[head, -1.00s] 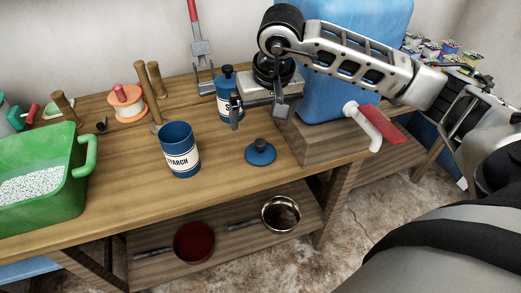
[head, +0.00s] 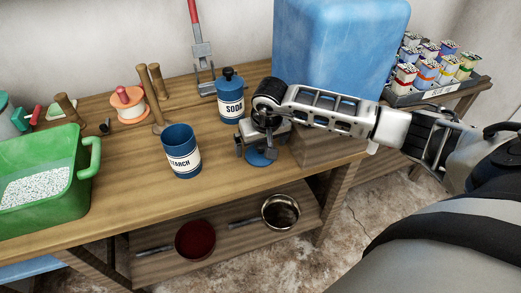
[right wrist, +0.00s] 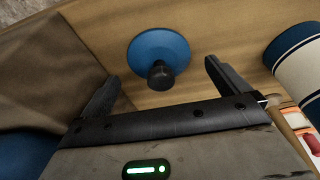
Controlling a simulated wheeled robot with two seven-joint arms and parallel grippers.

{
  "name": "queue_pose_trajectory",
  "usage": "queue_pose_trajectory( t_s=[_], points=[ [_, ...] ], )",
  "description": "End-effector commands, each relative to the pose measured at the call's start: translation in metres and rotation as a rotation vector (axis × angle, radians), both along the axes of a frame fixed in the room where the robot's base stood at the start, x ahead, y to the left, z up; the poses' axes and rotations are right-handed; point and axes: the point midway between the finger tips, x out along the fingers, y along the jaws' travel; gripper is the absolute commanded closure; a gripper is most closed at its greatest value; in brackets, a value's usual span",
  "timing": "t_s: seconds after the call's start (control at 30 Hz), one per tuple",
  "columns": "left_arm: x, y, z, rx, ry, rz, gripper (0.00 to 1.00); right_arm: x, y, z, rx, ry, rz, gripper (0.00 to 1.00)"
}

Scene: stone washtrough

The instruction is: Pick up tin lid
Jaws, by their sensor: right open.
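The blue tin lid (head: 262,158) with a dark knob lies on the wooden table. In the head view my right gripper (head: 256,152) is over it and hides much of it. In the right wrist view the lid (right wrist: 158,52) lies flat, knob towards the camera, ahead of and between the open fingers of the gripper (right wrist: 160,88). The fingers do not appear to touch it. The open blue STARCH tin (head: 181,152) stands to the left. My left gripper is not in view.
The blue SODA tin (head: 230,97) stands behind my right gripper. A green tub (head: 75,185) is at the left. The table front between tub and STARCH tin is clear.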

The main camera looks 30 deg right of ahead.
Motion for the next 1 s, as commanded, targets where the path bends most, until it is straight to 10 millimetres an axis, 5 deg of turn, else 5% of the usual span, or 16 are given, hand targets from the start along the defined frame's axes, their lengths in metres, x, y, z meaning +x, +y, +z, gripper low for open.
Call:
queue_pose_trajectory(
  t_s=[0.37,0.57,1.0],
  points=[
    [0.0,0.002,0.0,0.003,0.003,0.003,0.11,0.005,-0.001,-0.017,0.002,-0.001,0.001,0.0],
    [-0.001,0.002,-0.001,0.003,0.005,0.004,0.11,0.005,-0.001,-0.016,0.002,-0.001,0.001,0.46],
    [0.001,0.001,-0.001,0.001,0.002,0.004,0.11,0.006,-0.001,-0.013,0.001,-0.004,0.001,0.51]
  ],
)
